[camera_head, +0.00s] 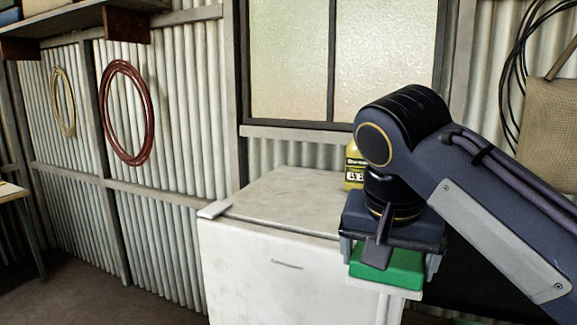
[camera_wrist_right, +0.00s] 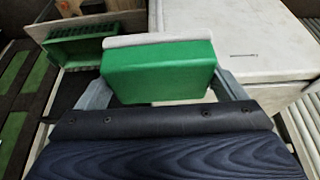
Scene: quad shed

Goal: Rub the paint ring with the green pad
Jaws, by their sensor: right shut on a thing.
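The green pad (camera_head: 392,268) is a green block with a pale layer along its lower side. My right gripper (camera_head: 386,262) is shut on it, in front of the right part of the white cabinet (camera_head: 275,205). The pad (camera_wrist_right: 158,70) also shows between the two fingers in the right wrist view, its pale layer on the far side. I cannot tell whether the pad touches anything below it. I see no paint ring in either view; my arm and the pad hide part of the cabinet. My left gripper is not in view.
A yellow bottle (camera_head: 353,168) stands behind my right wrist, by the window. A green crate (camera_wrist_right: 80,48) shows at the left in the wrist view. A red hose (camera_head: 103,112) hangs on the corrugated wall.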

